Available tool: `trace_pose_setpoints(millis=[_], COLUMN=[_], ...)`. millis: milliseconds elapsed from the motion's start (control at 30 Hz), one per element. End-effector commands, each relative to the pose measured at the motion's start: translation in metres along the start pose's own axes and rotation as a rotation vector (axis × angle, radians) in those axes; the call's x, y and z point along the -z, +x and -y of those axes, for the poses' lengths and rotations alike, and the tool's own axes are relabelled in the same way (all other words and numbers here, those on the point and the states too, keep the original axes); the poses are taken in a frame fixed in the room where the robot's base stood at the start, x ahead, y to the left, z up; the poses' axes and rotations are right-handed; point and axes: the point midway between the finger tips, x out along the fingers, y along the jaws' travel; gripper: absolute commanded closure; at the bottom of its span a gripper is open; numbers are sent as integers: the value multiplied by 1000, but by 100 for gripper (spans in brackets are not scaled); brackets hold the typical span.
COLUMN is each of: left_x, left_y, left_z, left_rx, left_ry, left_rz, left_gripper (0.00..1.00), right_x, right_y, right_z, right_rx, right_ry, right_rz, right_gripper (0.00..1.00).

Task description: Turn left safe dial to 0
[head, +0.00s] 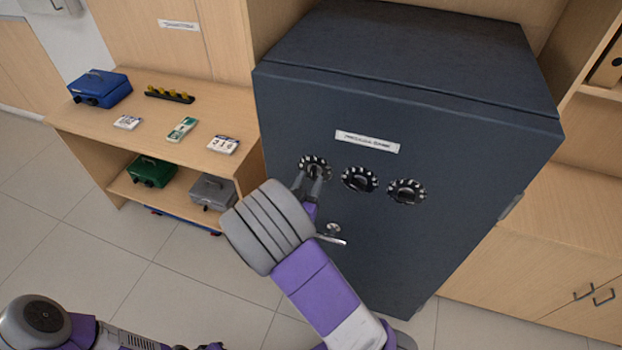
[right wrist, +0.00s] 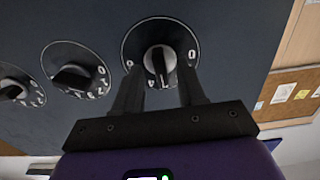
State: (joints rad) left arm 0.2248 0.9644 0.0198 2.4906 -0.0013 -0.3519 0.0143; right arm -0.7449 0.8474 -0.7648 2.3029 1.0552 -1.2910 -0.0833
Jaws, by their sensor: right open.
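The dark blue-grey safe (head: 440,240) has a row of three black dials with white marks. The left safe dial (head: 313,161) is partly covered by my right gripper (head: 308,177) in the head view. In the right wrist view this dial (right wrist: 160,37) is the rightmost, with its grey knob (right wrist: 160,60) between the two fingers of my right gripper (right wrist: 159,76). The fingers are open; whether they touch the knob I cannot tell. A 0 shows at the dial's right side there. My left gripper is not in view; only parts of my left arm show.
The middle dial (head: 359,179) and right dial (head: 406,191) sit close beside the left one. A lever handle (head: 330,239) sticks out below. A wooden shelf (head: 85,121) with cash boxes stands to the left; a cabinet (head: 560,250) stands to the right.

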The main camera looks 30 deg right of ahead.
Motion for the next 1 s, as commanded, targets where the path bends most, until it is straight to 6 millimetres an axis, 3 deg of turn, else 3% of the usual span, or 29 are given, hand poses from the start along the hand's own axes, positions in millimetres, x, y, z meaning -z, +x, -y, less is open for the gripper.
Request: trace_pose_setpoints(millis=[167, 433, 467, 700, 1000], left_x=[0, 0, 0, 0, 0], left_y=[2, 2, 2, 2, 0], left_z=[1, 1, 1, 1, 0], left_rx=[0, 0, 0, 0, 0], left_ry=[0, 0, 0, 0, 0], left_rz=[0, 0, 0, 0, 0], left_gripper=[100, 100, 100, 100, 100], right_x=[0, 0, 0, 0, 0], right_y=[15, 17, 17, 17, 17], right_z=[0, 0, 0, 0, 0], right_rx=[-1, 1, 1, 1, 2], right_ry=[0, 0, 0, -1, -12], right_rz=[0, 1, 1, 1, 2], right_gripper=[60, 60, 61, 98, 100])
